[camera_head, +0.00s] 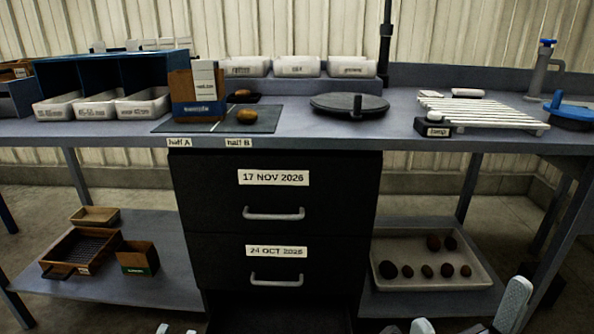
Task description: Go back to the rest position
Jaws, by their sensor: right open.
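My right gripper (468,314) is at the bottom right edge of the head view, low in front of the bench and near the lower shelf's tray. Its two pale fingers are spread apart with nothing between them. Two small pale tips, which look like my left gripper (177,330), just show at the bottom edge left of the middle. The rest of it is cut off, so its jaw state is unclear. Both stay below the worktop and apart from the things on it.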

